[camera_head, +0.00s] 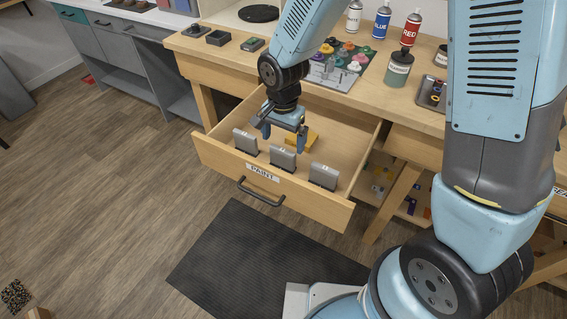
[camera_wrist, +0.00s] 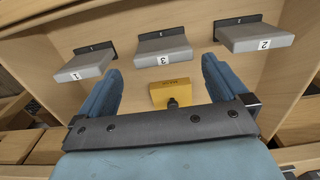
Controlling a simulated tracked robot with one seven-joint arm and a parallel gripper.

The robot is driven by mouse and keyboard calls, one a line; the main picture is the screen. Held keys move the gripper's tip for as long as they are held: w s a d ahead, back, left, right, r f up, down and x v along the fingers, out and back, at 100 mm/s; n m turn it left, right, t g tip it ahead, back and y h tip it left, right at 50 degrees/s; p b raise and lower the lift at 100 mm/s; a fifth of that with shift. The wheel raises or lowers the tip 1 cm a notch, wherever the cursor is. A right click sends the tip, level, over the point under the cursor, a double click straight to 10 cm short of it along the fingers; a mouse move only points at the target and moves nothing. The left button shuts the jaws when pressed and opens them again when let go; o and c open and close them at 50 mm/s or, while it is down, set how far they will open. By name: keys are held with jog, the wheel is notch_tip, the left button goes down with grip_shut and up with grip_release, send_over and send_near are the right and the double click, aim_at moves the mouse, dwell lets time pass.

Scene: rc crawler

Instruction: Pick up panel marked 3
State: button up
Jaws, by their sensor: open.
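Three grey panels with white number labels stand in a row in the open drawer. In the wrist view the panel marked 3 (camera_wrist: 164,50) is in the middle, between panel 1 (camera_wrist: 84,65) on the left and panel 2 (camera_wrist: 255,36) on the right. In the head view the middle panel (camera_head: 283,158) is the one marked 3. My gripper (camera_head: 284,141) is open and empty over the drawer, just behind the middle panel. In the wrist view its fingers (camera_wrist: 161,70) are spread apart, with panel 3 beyond the gap between them.
The drawer (camera_head: 213,152), labelled PAINT, is pulled out below the wooden bench. A yellow block (camera_wrist: 171,94) lies in it under my gripper, behind the panels. Spray cans (camera_head: 381,21) and a jar (camera_head: 399,69) stand on the bench. A dark mat (camera_head: 255,255) lies on the floor.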

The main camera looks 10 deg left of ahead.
aim_at(282, 150)
jog(key=shift+w+a+f, duration=0.1)
jog(key=shift+f, duration=1.75)
jog(key=shift+w+a+f, duration=0.1)
jog(key=shift+f, duration=1.75)
jog(key=c, duration=0.9)
